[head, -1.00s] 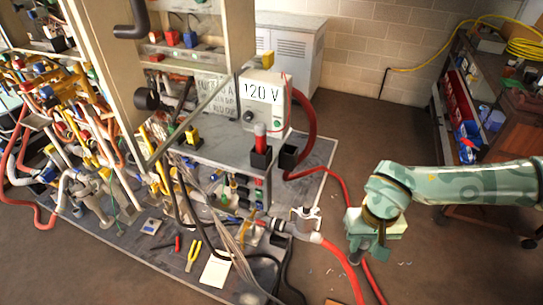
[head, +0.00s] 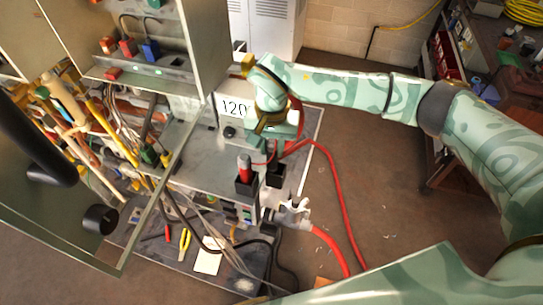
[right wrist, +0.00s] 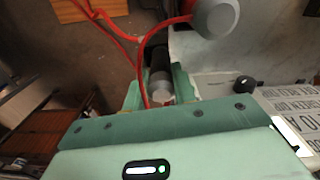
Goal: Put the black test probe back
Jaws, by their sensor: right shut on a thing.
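My right gripper (head: 277,152) is beside the front of the white 120 V box (head: 232,108), just above an open black holder (head: 276,177). In the right wrist view, its green fingers (right wrist: 158,92) are shut on the black test probe (right wrist: 160,72), a dark cylinder with a grey end. In the head view the gripper hides most of the probe; I cannot tell whether its lower end is inside the holder. The red test probe (head: 244,165) stands upright in the other black holder (head: 246,186), to the left. My left gripper is not in view.
A red cable (head: 336,190) runs from near the holders down to the floor. A grey bench top (head: 195,165) with fittings is to the left. A clear panel edge (head: 150,205) crosses the left side. The floor at right is mostly clear.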

